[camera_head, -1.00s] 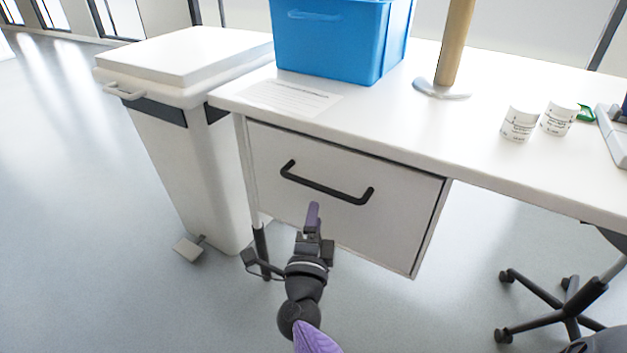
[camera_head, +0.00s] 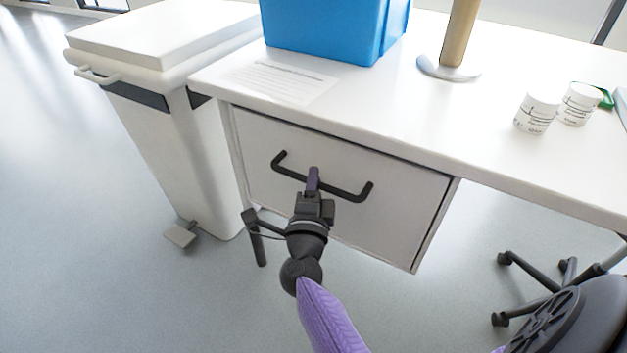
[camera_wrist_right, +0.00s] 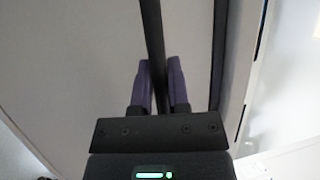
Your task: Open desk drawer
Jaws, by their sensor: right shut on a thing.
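The desk drawer (camera_head: 395,220) hangs under the left part of the white desk, and its front looks closed. A black bar handle (camera_head: 351,194) runs across the drawer front. My right gripper (camera_head: 313,180) is at the middle of the handle. In the right wrist view the two purple fingers of my right gripper (camera_wrist_right: 158,85) are on either side of the black handle bar (camera_wrist_right: 153,35), shut on it. The drawer front (camera_wrist_right: 75,60) fills much of that view. My left gripper is not in view.
A white pedal bin (camera_head: 185,130) stands left of the desk (camera_head: 440,110). On the desktop are a blue box (camera_head: 325,30), a paper sheet (camera_head: 280,82), a post on a round base (camera_head: 448,68) and two white jars (camera_head: 536,112). A wheeled chair (camera_head: 580,315) is at lower right.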

